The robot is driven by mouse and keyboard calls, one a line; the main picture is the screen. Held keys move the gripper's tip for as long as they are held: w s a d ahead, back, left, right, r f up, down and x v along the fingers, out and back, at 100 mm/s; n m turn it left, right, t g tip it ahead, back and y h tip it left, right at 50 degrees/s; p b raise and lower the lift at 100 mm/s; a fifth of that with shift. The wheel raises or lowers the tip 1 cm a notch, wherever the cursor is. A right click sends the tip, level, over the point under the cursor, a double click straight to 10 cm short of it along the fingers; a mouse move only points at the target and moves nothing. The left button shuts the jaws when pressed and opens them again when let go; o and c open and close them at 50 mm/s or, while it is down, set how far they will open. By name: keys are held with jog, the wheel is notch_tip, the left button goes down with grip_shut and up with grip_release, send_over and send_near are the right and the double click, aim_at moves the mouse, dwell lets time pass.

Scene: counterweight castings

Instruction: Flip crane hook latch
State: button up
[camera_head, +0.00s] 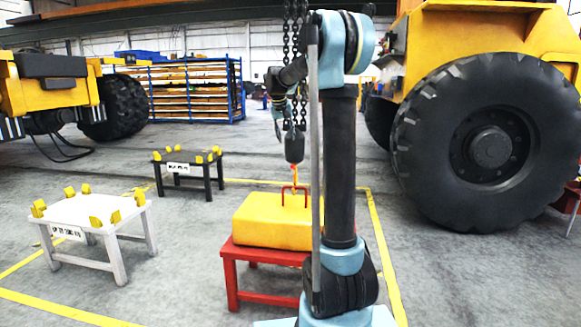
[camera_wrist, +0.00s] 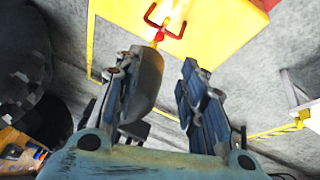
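The crane hook (camera_head: 295,175) is a small orange hook under a dark grey hook block (camera_head: 294,147) hung on black chains. It hangs at the red handle (camera_head: 293,190) of the yellow casting (camera_head: 270,222); I cannot tell whether it is engaged. The wrist view also shows the hook (camera_wrist: 158,37) by the handle (camera_wrist: 166,22). The latch is too small to make out. My gripper (camera_wrist: 166,65) is open. The grey block (camera_wrist: 148,82) lies between its fingers, close to the left one; the right finger is apart from it. In the head view my gripper (camera_head: 281,128) is partly behind the chains.
The casting rests on a red stand (camera_head: 240,262). A white stand (camera_head: 98,228) and a black stand (camera_head: 190,165), both with yellow corner blocks, are at left. A large wheel (camera_head: 490,145) stands at right. Blue shelving (camera_head: 190,90) is behind. Open floor lies between the stands.

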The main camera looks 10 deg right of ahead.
jog(key=x, duration=1.7)
jog(key=shift+w+d+f, duration=0.1)
jog(key=shift+w+f, duration=0.05)
jog(key=shift+f, duration=0.05)
grip_shut()
